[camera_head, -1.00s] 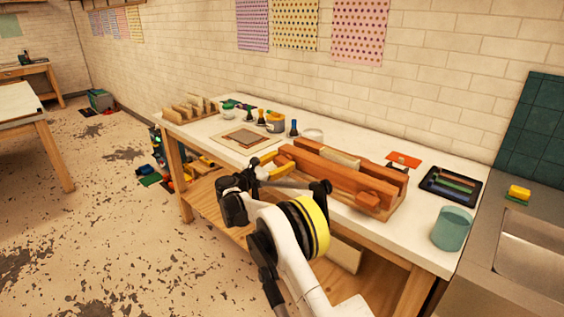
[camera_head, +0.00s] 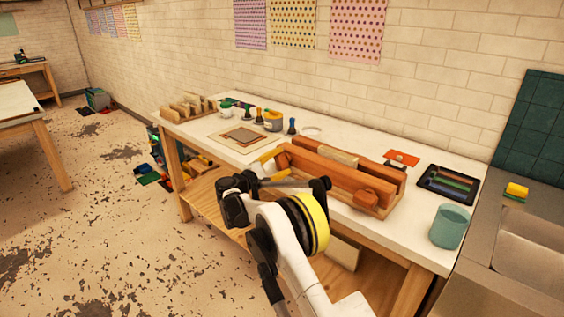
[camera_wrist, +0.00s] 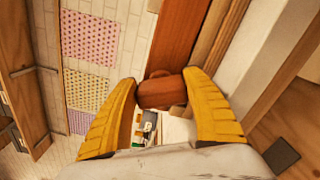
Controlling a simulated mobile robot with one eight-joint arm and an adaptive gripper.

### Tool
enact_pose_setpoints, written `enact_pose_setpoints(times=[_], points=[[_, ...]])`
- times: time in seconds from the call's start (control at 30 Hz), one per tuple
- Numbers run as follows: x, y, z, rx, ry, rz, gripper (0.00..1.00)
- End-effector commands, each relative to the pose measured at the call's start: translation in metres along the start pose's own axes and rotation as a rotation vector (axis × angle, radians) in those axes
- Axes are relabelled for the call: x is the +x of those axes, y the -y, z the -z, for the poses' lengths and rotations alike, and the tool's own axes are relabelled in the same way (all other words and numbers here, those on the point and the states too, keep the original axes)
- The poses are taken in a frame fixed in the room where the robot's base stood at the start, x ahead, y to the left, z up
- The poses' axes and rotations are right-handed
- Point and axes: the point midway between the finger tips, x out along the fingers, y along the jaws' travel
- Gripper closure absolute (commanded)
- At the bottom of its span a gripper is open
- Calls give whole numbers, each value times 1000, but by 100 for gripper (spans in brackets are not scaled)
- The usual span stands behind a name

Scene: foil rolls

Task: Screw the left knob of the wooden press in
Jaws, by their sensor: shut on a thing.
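The wooden press (camera_head: 335,172) lies along the front of the white worktable, with reddish-brown beams. Its right knob (camera_head: 367,198) sticks out at the near right end. My gripper (camera_head: 272,166) is at the press's left end, its yellow fingers pointing at it. In the wrist view, the left knob (camera_wrist: 161,93) is a brown wooden block between the two fingertips of my gripper (camera_wrist: 163,95). The fingers are shut on its sides. In the head view the left knob is hidden behind the fingers. How deep its screw sits cannot be seen.
A teal cup (camera_head: 448,227) and a dark tray (camera_head: 448,184) stand right of the press. Ink bottles (camera_head: 292,127), a jar (camera_head: 273,121) and a framed screen (camera_head: 243,137) stand to the left. A brick wall closes the back.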

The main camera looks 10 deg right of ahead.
Motion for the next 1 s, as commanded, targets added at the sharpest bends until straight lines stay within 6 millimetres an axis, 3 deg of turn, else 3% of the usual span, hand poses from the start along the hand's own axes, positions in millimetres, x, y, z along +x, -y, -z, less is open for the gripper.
enact_pose_setpoints(times=[1.0], points=[[-3, 12, 6, 966, 0, 4, 72]])
